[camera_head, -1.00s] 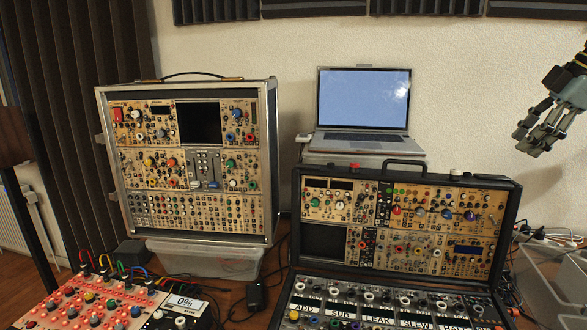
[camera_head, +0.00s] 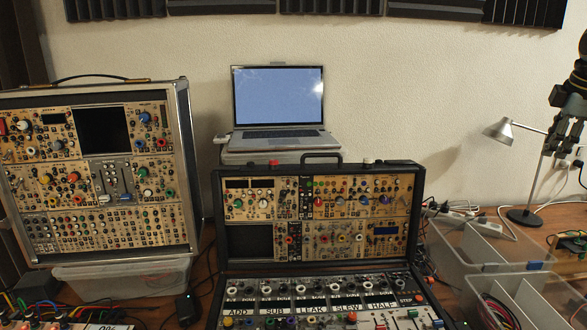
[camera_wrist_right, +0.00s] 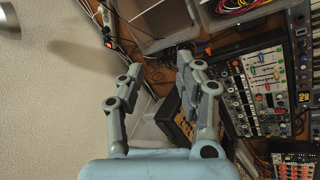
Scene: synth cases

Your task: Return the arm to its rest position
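My right gripper (camera_head: 565,140) hangs at the right edge of the head view, in front of the white wall with its fingers pointing down. Its arm is mostly cut off by the frame. In the right wrist view, the two fingers of this gripper (camera_wrist_right: 165,75) stand apart with nothing between them. The fingers touch nothing that I can see. My left gripper is in neither view.
A black modular case (camera_head: 318,262) stands open on the table, with a laptop (camera_head: 278,97) behind it. A tall synth case (camera_head: 180,160) stands left. Clear bins (camera_head: 480,255) and a desk lamp (camera_head: 499,131) are at right, below and beside my right gripper.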

